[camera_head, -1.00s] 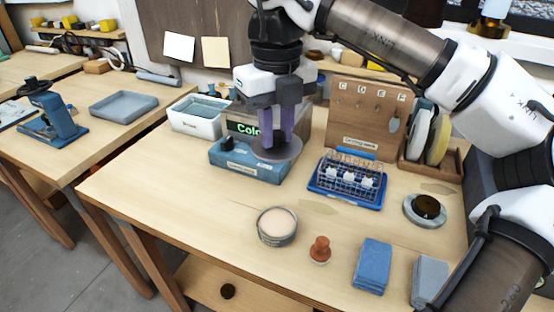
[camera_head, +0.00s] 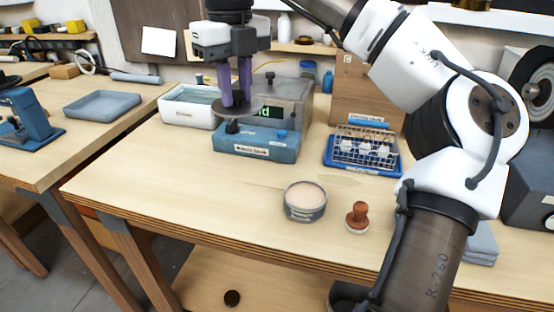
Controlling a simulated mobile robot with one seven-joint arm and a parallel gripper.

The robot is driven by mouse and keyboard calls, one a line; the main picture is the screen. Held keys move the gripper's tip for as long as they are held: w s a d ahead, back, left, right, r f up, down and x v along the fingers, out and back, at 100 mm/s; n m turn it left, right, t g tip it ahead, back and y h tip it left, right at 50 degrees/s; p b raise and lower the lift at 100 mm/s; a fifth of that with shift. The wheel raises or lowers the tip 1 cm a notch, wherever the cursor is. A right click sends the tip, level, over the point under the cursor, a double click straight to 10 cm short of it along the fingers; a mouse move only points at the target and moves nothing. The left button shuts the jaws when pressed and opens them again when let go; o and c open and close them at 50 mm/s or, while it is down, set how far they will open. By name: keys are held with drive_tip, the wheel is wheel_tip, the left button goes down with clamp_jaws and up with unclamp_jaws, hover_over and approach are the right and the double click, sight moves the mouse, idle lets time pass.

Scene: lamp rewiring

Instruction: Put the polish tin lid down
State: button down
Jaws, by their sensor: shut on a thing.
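The polish tin lid (camera_head: 248,105) is a dark, flat, round disc. Whether the lid touches anything below is hard to tell. The open polish tin (camera_head: 305,201), round and grey with a pale filling, stands on the wooden bench (camera_head: 180,210), lower right of the lid.
A blue device (camera_head: 255,147) with knobs stands just below the lid. A blue tray with a wire rack (camera_head: 365,150) and a brown stamp-like knob (camera_head: 357,216) stand to the right. A white tub (camera_head: 188,108) is at the left. The bench's front left is clear.

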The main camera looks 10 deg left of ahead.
sight(244, 195)
drive_tip(key=shift+a+f, duration=0.15)
drive_tip(key=shift+f, duration=0.05)
wheel_tip(244, 195, down, 20)
drive_tip(key=shift+r, duration=0.2)
drive_tip(key=shift+b, duration=0.3)
drive_tip(key=shift+f, duration=0.25)
drive_tip(key=c, duration=1.3)
unclamp_jaws()
drive_tip(key=shift+r, duration=0.1)
drive_tip(key=shift+o, duration=0.2)
wheel_tip(244, 195, up, 12)
drive_tip(key=shift+r, duration=0.15)
